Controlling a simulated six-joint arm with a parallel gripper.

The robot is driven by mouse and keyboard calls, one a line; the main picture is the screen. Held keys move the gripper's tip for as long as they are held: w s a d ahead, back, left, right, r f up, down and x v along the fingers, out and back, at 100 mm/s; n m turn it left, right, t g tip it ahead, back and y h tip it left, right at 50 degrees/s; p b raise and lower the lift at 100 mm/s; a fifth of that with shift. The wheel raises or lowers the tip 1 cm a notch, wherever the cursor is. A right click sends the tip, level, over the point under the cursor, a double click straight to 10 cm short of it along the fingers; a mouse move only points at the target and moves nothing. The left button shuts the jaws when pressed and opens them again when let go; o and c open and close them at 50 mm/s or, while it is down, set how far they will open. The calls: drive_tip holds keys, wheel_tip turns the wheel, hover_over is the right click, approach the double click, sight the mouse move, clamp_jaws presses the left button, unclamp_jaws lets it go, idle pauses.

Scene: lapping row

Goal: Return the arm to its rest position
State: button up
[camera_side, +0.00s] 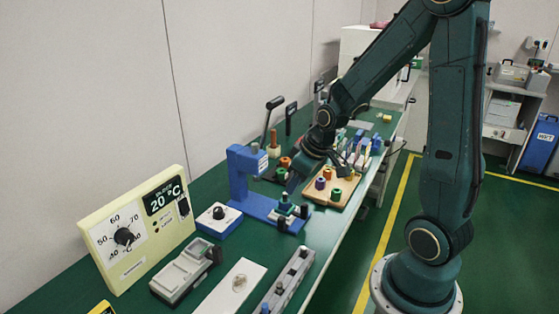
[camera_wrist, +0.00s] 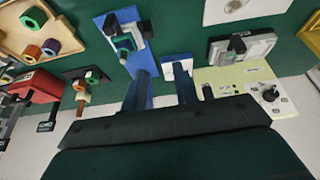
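My gripper (camera_side: 294,184) is above the green bench (camera_side: 330,222) in the side view, near the blue press-like stand (camera_side: 240,178). In the wrist view its two dark fingers (camera_wrist: 162,84) are spread apart with an empty gap between them. The arm reaches out over the bench from its base at the right, with its elbow high. A teal piece (camera_side: 285,204) sits on the stand's foot, below the fingers in the side view. It also shows in the wrist view (camera_wrist: 124,45), beyond the fingertips. I cannot tell the exact height of the fingers above it.
A wooden tray (camera_side: 318,196) with coloured nuts lies behind the stand. Lever tools (camera_side: 273,105) stand near the wall. A cream temperature panel (camera_side: 118,262), a blue-based dial box (camera_side: 218,224) and a grey device (camera_side: 184,270) are at the front left. Open floor lies right of the bench.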

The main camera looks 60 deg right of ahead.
drive_tip(key=s+a+r+t, duration=0.1)
drive_tip(key=s+a+r, duration=1)
drive_tip(key=s+r, duration=0.3)
drive_tip(key=shift+s+a+r, duration=0.15)
drive_tip(key=shift+a+r, duration=0.05)
drive_tip(key=shift+r, duration=0.4)
